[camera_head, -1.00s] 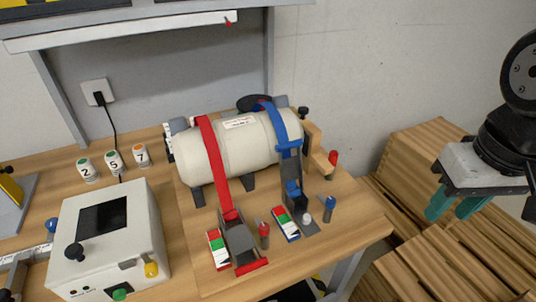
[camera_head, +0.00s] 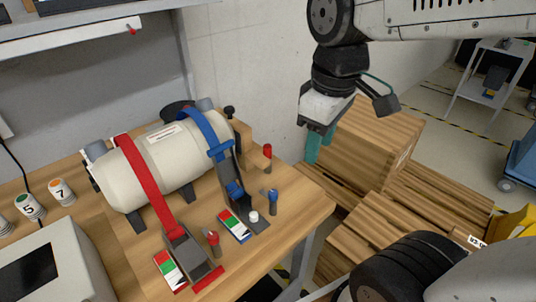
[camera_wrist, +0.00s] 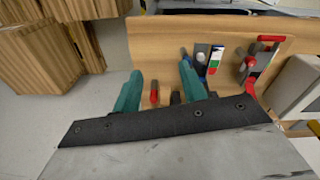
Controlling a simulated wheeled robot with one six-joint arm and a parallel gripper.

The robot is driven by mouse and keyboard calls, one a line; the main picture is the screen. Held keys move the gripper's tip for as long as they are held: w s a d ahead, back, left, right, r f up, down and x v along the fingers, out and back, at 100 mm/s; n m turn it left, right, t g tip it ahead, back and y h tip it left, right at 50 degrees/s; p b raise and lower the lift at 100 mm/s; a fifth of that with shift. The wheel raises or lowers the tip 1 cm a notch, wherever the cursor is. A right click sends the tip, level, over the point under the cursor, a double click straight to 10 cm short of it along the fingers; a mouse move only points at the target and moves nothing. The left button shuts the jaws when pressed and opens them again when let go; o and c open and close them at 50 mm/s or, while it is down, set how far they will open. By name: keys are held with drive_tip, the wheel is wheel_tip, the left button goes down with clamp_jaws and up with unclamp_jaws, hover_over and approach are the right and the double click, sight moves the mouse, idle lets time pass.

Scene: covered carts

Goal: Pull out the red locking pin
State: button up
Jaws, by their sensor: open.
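A red-topped pin (camera_head: 213,238) stands on the table beside the ratchet of the red strap. A second red-topped piece (camera_head: 267,151) stands at the wooden bracket on the table's right side; it also shows between my fingers in the wrist view (camera_wrist: 154,92), apart from them. My gripper (camera_head: 318,147) is open and empty, with teal fingers pointing down. It hangs right of the table, above the wooden crates. In the wrist view its fingers (camera_wrist: 160,72) are spread, with the table's edge beyond them.
A cream tank (camera_head: 165,165) is held by a red strap (camera_head: 146,180) and a blue strap (camera_head: 207,138). A blue-topped pin (camera_head: 272,197) and white knob (camera_head: 253,216) stand near the blue ratchet. A grey box (camera_head: 45,265) is front left. Wooden crates (camera_head: 375,140) stand right.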

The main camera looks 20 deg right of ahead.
drive_tip(key=w+a+n, duration=0.1)
drive_tip(key=w+n, duration=0.7)
drive_tip(key=w, duration=0.1)
drive_tip(key=n+g, duration=0.1)
drive_tip(key=n, duration=0.7)
hover_over(267, 145)
wheel_tip(267, 145, down, 3)
drive_tip(key=shift+s+f, duration=0.1)
drive_tip(key=shift+f, duration=0.05)
drive_tip(key=shift+f, duration=4.5)
clamp_jaws()
drive_tip(key=shift+r, duration=0.1)
